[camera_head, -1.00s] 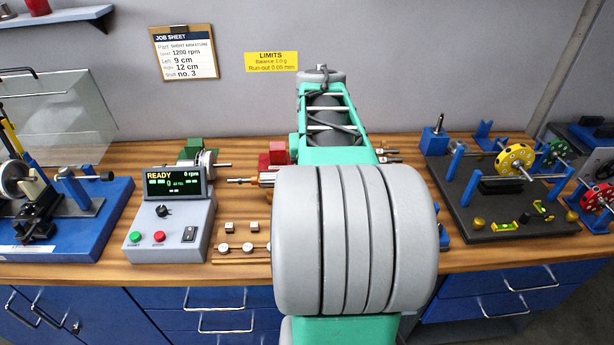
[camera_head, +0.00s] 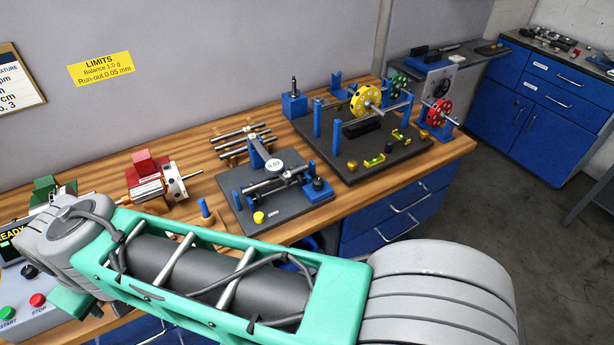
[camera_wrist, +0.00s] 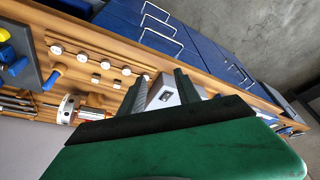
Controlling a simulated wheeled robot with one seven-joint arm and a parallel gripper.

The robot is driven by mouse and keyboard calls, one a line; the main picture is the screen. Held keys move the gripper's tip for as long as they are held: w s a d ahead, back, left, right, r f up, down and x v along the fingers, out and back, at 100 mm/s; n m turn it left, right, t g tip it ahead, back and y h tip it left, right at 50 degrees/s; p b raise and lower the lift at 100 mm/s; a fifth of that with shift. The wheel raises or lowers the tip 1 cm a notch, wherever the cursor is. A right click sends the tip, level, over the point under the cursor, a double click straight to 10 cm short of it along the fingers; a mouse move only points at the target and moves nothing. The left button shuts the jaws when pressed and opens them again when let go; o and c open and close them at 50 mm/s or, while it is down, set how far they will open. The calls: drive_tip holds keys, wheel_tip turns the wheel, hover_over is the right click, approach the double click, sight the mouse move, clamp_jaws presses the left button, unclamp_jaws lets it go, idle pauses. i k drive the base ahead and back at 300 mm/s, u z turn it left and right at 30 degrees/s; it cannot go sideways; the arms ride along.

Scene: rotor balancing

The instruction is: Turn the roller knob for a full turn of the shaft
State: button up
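The run-out stand (camera_head: 290,214) is a dark plate on the bench with a shaft (camera_head: 268,185) lying across its supports. A dial gauge (camera_head: 273,164) reading about 0.02 stands over the shaft. A blue and dark knob (camera_head: 318,185) at the plate's right end looks like the roller knob. In the wrist view only part of a dark plate (camera_wrist: 33,62) shows at the far left. My gripper (camera_wrist: 161,80) is open and empty, its fingers on either side of the view of a grey control box (camera_wrist: 164,94). It is away from the stand. In the head view its fingers are hidden.
The control box (camera_head: 38,318) stands at lower left. A red-marked rotor (camera_head: 150,180) sits behind my arm. A blue-handled tool (camera_head: 206,212) stands left of the stand. A balancing rig with a yellow disc (camera_head: 366,100) is at right. Spare shafts (camera_head: 240,137) lie behind.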

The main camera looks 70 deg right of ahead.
sight(317, 182)
drive_tip(key=u, duration=0.7)
drive_tip(key=k, duration=0.55)
drive_tip(key=z, duration=0.1)
